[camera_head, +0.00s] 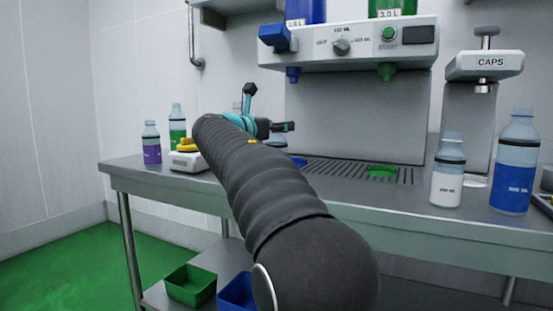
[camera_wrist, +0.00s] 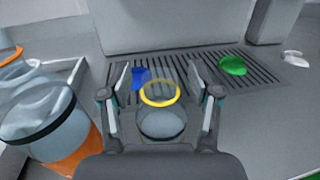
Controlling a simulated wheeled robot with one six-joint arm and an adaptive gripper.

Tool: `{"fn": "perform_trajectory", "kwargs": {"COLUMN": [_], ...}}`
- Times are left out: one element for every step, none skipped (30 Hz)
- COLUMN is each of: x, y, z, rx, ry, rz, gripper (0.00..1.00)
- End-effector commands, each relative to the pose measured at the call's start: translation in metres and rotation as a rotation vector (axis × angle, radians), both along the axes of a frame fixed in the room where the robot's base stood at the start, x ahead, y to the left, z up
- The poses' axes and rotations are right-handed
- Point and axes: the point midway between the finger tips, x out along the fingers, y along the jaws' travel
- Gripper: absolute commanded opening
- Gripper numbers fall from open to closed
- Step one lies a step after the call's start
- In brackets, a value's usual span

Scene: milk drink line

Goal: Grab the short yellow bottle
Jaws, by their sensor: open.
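In the wrist view, a clear bottle with a yellow ring at its neck (camera_wrist: 160,122) stands between the two fingers of my gripper (camera_wrist: 159,85). The fingers are open, one on each side of it, with gaps showing at the neck. Its lower body is hidden by my wrist, so I cannot see its label. In the head view my gripper (camera_head: 283,127) is above the table in front of the filling machine, and my arm hides most of the area around it.
A larger bottle with an orange label (camera_wrist: 69,145) stands close at left in the wrist view. Behind is a drain grate (camera_wrist: 178,72) with a blue piece (camera_wrist: 138,79) and a green piece (camera_wrist: 233,65). White (camera_head: 447,172) and blue-labelled (camera_head: 515,165) bottles stand at right.

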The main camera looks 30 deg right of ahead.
Motion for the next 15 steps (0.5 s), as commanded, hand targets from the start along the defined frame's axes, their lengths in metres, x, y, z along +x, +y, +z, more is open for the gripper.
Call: {"fn": "perform_trajectory", "kwargs": {"x": [-0.0001, -0.0001, 0.0, 0.0, -0.0001, -0.0001, -0.0001, -0.0001, -0.0001, -0.0001, -0.0001, -0.0001, -0.0001, -0.0002, -0.0002], "y": [0.0003, 0.0003, 0.0004, 0.0004, 0.0005, 0.0005, 0.0005, 0.0005, 0.0006, 0.0006, 0.0006, 0.0006, 0.0006, 0.0007, 0.0007], "z": [-0.0001, -0.0001, -0.0001, -0.0001, -0.0001, -0.0001, -0.0001, -0.0001, -0.0002, -0.0002, -0.0002, -0.0001, -0.0001, -0.0001, -0.0001], "rx": [0.0, 0.0, 0.0, 0.0, 0.0, 0.0, 0.0, 0.0, 0.0, 0.0, 0.0, 0.0, 0.0, 0.0, 0.0], "ry": [0.0, 0.0, 0.0, 0.0, 0.0, 0.0, 0.0, 0.0, 0.0, 0.0, 0.0, 0.0, 0.0, 0.0, 0.0], "rz": [0.0, 0.0, 0.0, 0.0, 0.0, 0.0, 0.0, 0.0, 0.0, 0.0, 0.0, 0.001, 0.001, 0.001, 0.001], "gripper": [0.62, 0.62, 0.52, 0.45, 0.37, 0.27, 0.2, 0.12, 0.1, 0.1, 0.1, 0.1, 0.1, 0.1, 0.1]}}
